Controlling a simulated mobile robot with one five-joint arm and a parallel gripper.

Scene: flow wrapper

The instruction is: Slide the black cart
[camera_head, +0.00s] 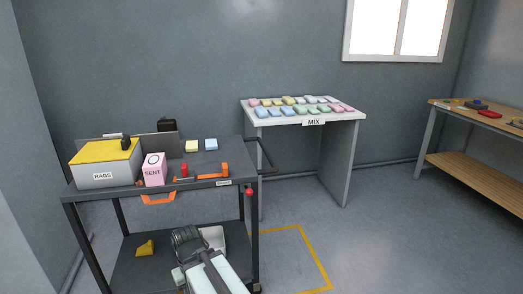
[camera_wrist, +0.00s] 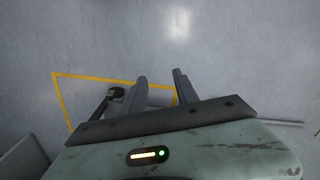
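The black cart (camera_head: 228,160) stands at the left in the head view, with a dark top, dark legs and a lower shelf. A dark bar handle (camera_head: 266,158) sticks out from its right end, and a red knob (camera_head: 249,192) sits at its front right corner. My pale green arm reaches up in front of the cart's lower part.
The cart carries a RAGS box (camera_head: 105,168), a pink SENT box (camera_head: 154,170), orange tools and small blocks. A yellow floor outline (camera_head: 318,262) lies right of it. A MIX table (camera_head: 347,116) stands behind, a wooden workbench (camera_head: 475,180) at right. The floor between is clear.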

